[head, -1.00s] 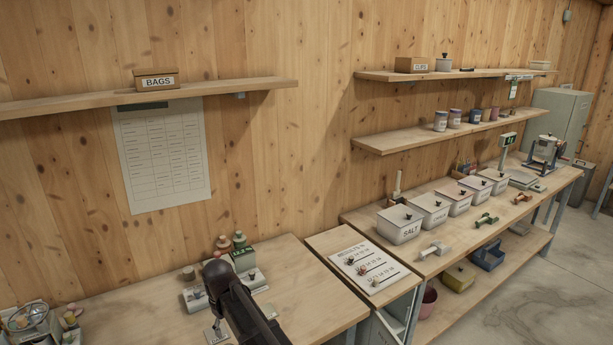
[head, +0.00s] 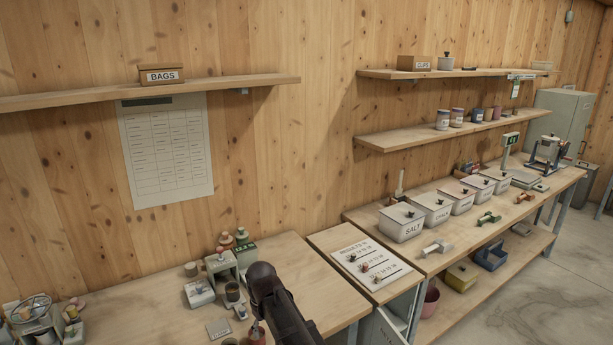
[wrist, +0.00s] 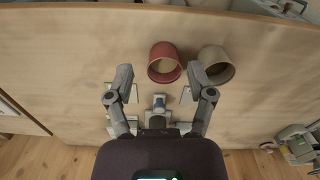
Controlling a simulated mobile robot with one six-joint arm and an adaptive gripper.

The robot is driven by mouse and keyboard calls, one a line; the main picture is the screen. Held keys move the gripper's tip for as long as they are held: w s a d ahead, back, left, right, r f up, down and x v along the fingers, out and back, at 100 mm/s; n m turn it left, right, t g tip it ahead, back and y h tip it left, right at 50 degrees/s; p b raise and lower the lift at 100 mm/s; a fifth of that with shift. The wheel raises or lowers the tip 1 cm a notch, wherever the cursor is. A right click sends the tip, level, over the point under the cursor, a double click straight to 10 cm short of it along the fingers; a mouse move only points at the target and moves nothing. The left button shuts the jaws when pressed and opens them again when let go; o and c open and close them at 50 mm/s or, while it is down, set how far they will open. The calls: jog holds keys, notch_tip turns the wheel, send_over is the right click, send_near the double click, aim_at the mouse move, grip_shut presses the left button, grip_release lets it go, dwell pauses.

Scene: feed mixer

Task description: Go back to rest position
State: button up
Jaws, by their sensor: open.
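My gripper (wrist: 160,84) is open in the wrist view, its two fingers spread above the wooden bench (wrist: 60,60) with nothing between them. A red cup (wrist: 164,66) and a tan cup (wrist: 215,66) stand on the bench just beyond the fingertips.
On the left bench stand a grey device with a green display (head: 222,265) and a dark cup (head: 233,294). A results board (head: 371,264) lies on the middle cabinet. Lidded bins, one a salt bin (head: 401,222), line the right bench. Shelves (head: 150,93) jut from the wall above.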

jog(key=s+d+f+m+b, duration=0.2)
jog(key=s+d, duration=0.1)
jog(key=d, duration=0.6)
jog(key=s+d+f+m+b, duration=0.2)
jog(key=s+d+f+m, duration=0.1)
jog(key=d, duration=0.6)
jog(key=s+d+f+m+b, duration=0.2)
jog(key=s+d+b, duration=0.1)
jog(key=d, duration=0.7)
jog(key=shift+f+m, duration=0.2)
jog(key=shift+m, duration=0.1)
